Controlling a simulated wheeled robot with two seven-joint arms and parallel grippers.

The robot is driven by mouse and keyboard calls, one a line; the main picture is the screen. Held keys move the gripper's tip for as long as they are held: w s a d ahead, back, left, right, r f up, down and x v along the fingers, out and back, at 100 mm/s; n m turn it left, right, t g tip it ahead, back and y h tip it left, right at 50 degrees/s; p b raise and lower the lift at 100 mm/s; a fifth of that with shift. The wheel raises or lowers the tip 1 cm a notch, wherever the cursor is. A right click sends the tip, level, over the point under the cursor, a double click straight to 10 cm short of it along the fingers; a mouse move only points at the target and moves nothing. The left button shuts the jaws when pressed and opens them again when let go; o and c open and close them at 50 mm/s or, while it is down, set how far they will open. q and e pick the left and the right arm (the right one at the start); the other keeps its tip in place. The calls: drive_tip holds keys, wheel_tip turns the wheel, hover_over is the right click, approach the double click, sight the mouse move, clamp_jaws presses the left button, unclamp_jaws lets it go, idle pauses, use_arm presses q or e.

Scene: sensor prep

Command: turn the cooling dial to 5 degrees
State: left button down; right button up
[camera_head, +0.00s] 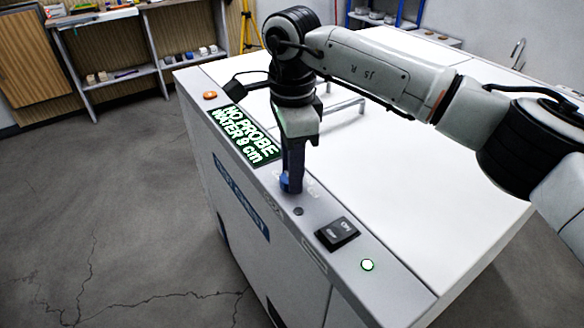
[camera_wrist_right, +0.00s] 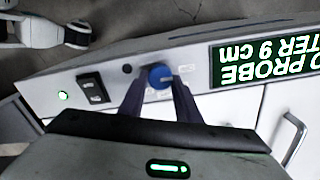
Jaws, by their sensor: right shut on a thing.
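The cooling dial (camera_wrist_right: 160,75) is a round blue knob on the grey control strip of a white machine. In the head view only a bit of the blue dial (camera_head: 285,181) shows beside my fingers. My right gripper (camera_head: 291,185) points down at the strip and is shut on the dial; its two dark fingers (camera_wrist_right: 160,88) sit on either side of the knob in the wrist view. The display (camera_head: 247,135) reads "NO PROBE" and "WATER 9 cm" in green. Small print beside the dial is too small to read. My left gripper is not in view.
On the strip are a black rocker switch (camera_head: 337,233), a lit green lamp (camera_head: 367,265), an orange button (camera_head: 210,95) and a small dark hole (camera_head: 298,211). A metal handle (camera_head: 345,107) stands on the white lid (camera_head: 420,150). Shelves (camera_head: 185,60) stand behind, across open floor.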

drive_tip(key=m, duration=0.6)
drive_tip(key=shift+s+m+b, duration=0.1)
drive_tip(key=shift+m+b, duration=0.2)
drive_tip(key=shift+m, duration=0.1)
drive_tip(key=m, duration=0.6)
drive_tip(key=shift+b, duration=0.4)
drive_tip(key=m, duration=0.5)
drive_tip(key=shift+s+a+m+b, duration=0.1)
drive_tip(key=shift+a+m+b, duration=0.05)
drive_tip(key=shift+m+b, duration=0.25)
drive_tip(key=m+b, duration=0.1)
drive_tip(key=m, duration=0.4)
drive_tip(key=shift+a, duration=0.1)
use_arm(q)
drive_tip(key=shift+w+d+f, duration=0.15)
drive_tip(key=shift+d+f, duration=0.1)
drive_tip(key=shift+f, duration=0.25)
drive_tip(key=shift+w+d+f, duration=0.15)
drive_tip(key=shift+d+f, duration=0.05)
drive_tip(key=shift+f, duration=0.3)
use_arm(e)
drive_tip(key=shift+r+m, duration=0.1)
drive_tip(key=shift+m, duration=1.1)
drive_tip(key=o, duration=1.1)
drive_tip(key=shift+c, duration=0.2)
